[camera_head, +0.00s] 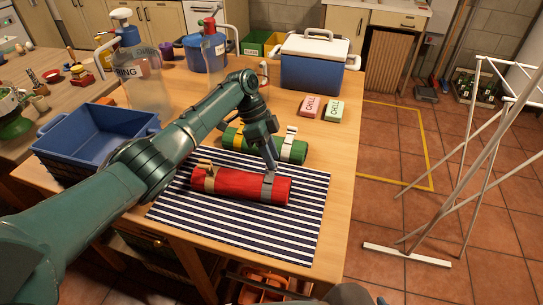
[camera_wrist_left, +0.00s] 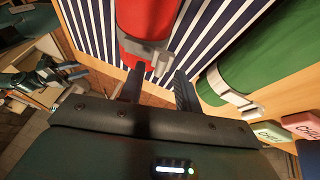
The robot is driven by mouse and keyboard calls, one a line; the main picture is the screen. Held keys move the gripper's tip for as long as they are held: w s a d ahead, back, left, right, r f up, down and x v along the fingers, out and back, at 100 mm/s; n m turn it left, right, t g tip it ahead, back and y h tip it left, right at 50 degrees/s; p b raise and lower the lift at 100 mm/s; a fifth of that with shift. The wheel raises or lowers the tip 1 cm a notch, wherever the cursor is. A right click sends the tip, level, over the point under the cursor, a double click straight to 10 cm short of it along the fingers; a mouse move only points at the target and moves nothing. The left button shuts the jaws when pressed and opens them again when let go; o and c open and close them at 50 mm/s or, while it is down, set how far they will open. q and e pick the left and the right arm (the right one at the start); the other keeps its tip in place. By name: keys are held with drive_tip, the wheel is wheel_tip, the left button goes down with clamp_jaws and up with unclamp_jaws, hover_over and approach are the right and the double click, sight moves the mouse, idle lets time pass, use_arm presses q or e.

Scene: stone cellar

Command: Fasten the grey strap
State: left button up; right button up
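A red roll (camera_head: 228,184) lies on a striped mat (camera_head: 240,234) with a grey strap (camera_head: 268,187) around its right part and a tan strap (camera_head: 210,179) around its left part. My left gripper (camera_head: 273,166) points down at the grey strap from its far side. In the left wrist view the grey strap's buckle (camera_wrist_left: 146,51) sits just ahead of the two fingers (camera_wrist_left: 159,72), which stand apart. I cannot tell whether they touch it. A teal arm at the left of that view, apparently mine, ends in what looks like my right gripper (camera_wrist_left: 70,73); its opening is unclear.
A green roll (camera_head: 266,143) with a white strap (camera_head: 290,143) lies just behind the red one. A blue crate (camera_head: 95,141) stands at the left. A blue cooler (camera_head: 314,74), pink box (camera_head: 310,109) and green box (camera_head: 334,110) stand further back. The mat's front is clear.

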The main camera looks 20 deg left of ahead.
use_arm(q)
drive_tip(key=b+v, duration=0.1)
drive_tip(key=v, duration=1.1)
drive_tip(key=shift+a+r, duration=0.15)
